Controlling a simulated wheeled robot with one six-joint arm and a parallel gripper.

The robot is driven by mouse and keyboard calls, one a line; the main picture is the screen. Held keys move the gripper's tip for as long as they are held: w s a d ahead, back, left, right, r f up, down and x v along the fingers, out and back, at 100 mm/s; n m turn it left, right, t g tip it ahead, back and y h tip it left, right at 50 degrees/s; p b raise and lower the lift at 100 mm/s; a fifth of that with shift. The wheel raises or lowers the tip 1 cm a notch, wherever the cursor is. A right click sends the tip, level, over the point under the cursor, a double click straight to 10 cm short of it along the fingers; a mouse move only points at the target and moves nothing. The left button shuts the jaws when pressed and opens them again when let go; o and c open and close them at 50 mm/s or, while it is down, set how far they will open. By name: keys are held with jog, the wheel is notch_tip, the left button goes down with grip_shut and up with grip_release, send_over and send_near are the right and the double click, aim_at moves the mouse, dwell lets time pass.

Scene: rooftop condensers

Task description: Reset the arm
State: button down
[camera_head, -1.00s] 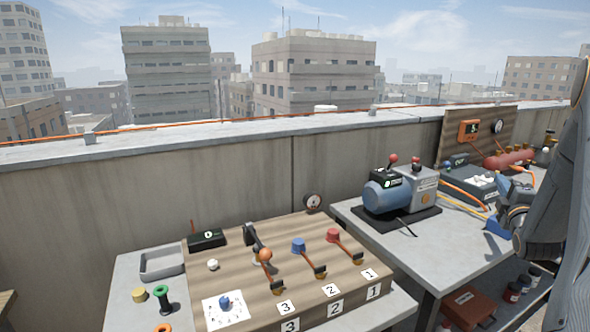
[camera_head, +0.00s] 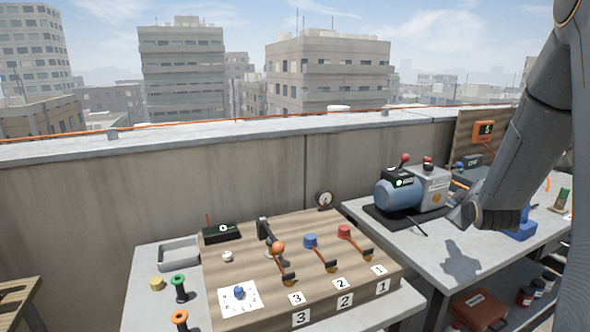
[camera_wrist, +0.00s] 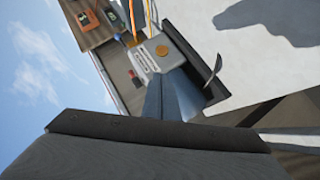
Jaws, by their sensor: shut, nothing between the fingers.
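My arm comes down from the top right in the head view. My gripper (camera_head: 461,213) is at its lower end, shut and empty. It is beside the right end of the blue and grey pump (camera_head: 402,193), above the grey table (camera_head: 455,262). I cannot tell the exact gap between gripper and pump. The wrist view shows the grey end of the pump, with a round orange-brown disc. A dark body fills the bottom of that view and hides part of the scene.
A wooden board (camera_head: 225,268) with numbered levers stands on the left table, beside a grey tray (camera_head: 179,252) and spools. A concrete parapet (camera_head: 80,215) runs behind. A blue object (camera_head: 520,229) sits right of the gripper. Red case and bottles are on the shelf below.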

jog(key=s+a+f+m+g+y, duration=0.1)
jog(key=s+a+f+m+g, duration=0.15)
jog(key=s+a, duration=0.55)
jog(key=s+a+f+m+g+y, duration=0.2)
jog(key=s+a+g, duration=0.3)
jog(key=a, duration=0.6)
jog(key=s+a+f+m+g, duration=0.1)
jog(key=s+a, duration=0.2)
jog(key=s, duration=0.4)
jog(key=s+a+f+m+g+b, duration=0.1)
jog(key=s+a+f+g, duration=0.1)
jog(key=s, duration=0.5)
jog(key=s+a+f+m+g+y+b, duration=0.1)
jog(key=s+a+f+g, duration=0.1)
jog(key=s+a, duration=0.2)
jog(key=s, duration=0.3)
jog(key=shift+s+a, duration=0.15)
jog(key=shift+m+g, duration=0.25)
